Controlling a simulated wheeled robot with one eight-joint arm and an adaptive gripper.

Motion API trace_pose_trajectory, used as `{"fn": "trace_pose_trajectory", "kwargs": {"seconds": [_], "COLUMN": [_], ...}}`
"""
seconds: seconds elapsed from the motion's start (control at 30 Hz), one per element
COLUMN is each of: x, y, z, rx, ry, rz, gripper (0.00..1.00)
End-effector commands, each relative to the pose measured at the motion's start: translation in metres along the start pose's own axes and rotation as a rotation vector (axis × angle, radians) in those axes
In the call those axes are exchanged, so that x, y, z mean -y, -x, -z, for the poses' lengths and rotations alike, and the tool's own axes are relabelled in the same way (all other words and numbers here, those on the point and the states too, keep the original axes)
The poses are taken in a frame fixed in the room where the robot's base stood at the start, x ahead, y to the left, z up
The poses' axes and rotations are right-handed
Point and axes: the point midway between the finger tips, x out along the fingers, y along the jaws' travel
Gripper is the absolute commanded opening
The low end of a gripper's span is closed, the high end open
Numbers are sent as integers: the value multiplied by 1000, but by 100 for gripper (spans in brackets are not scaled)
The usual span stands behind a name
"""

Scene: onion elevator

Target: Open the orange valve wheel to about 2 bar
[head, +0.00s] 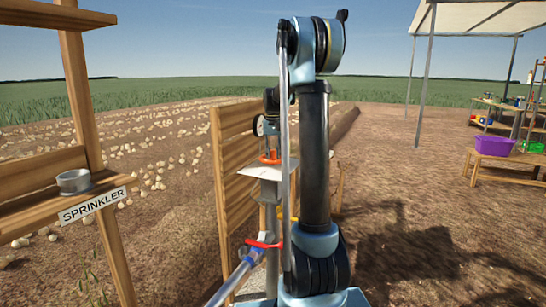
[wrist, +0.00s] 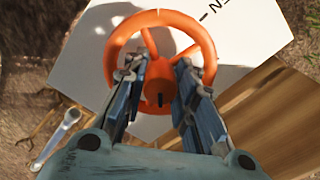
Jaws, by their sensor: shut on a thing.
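The orange valve wheel (wrist: 203,36) fills the upper middle of the wrist view, lying over a white plate (wrist: 82,62). My gripper (wrist: 157,72) reaches over it, with a finger on each side of the hub and a spoke between them. It is shut on the wheel, though the exact contact is hard to see. In the head view the wheel (head: 270,158) is a small orange shape above the white plate (head: 256,171), partly hidden by my arm. A round pale gauge (head: 260,126) shows edge-on just above it; its reading cannot be made out.
A wooden slatted panel (head: 236,150) stands behind the valve. A blue hose with a red part (head: 262,243) is below. A purple crate (head: 495,145) is far right. Open soil lies between.

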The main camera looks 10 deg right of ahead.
Motion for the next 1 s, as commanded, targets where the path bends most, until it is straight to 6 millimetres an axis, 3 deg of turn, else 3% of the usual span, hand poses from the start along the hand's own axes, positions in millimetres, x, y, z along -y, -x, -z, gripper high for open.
{"fn": "trace_pose_trajectory", "kwargs": {"seconds": [0.3, 0.33, 0.37, 0.77, 1.0], "x": [0, 0, 0, 0, 0], "y": [0, 0, 0, 2, 31], "z": [0, 0, 0, 0, 0], "rx": [0, 0, 0, 0, 0], "ry": [1, 1, 1, 1, 1], "rz": [0, 0, 0, 0, 0], "gripper": [2, 28, 34, 34, 34]}}
